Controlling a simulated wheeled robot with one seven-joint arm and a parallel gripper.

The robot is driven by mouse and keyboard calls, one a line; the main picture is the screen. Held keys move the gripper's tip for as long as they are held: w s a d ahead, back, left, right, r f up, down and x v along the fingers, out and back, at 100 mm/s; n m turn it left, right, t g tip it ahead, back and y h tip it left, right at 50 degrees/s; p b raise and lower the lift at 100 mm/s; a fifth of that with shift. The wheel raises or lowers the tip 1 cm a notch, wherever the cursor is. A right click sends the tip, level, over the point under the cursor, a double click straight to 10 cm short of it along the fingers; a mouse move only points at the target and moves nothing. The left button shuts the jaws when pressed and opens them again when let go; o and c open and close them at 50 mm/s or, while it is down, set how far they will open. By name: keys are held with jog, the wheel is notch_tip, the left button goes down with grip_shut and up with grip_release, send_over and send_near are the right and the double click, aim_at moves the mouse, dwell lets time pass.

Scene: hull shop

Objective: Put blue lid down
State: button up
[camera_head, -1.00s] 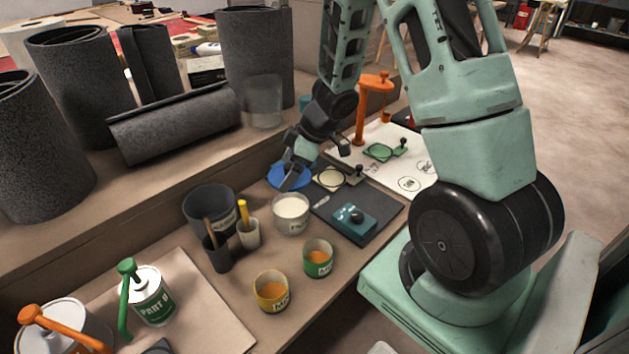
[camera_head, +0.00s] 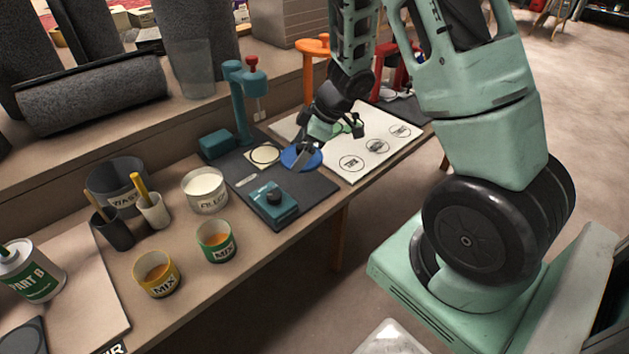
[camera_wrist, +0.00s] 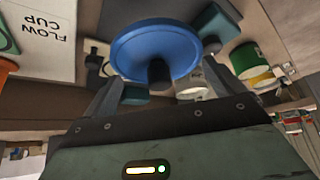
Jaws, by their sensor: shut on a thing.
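The blue lid (camera_head: 313,160) is a round disc over the far right corner of the dark mat (camera_head: 318,189). My gripper (camera_head: 302,154) is at the lid and partly covers it. In the wrist view the lid (camera_wrist: 150,38) fills the upper middle, with a dark knob (camera_wrist: 159,74) facing my fingers. My gripper (camera_wrist: 160,78) is closed around the knob, one finger on each side. I cannot tell exactly how high the lid hangs above the mat.
The filler tub (camera_head: 205,190) and mix cups (camera_head: 215,241) stand to the left. A white sheet with printed circles (camera_head: 340,165) lies to the right, with free room at its front.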

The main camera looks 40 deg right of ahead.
notch_tip(320, 180, down, 8)
jog(key=b, duration=0.3)
jog(key=shift+f, duration=0.1)
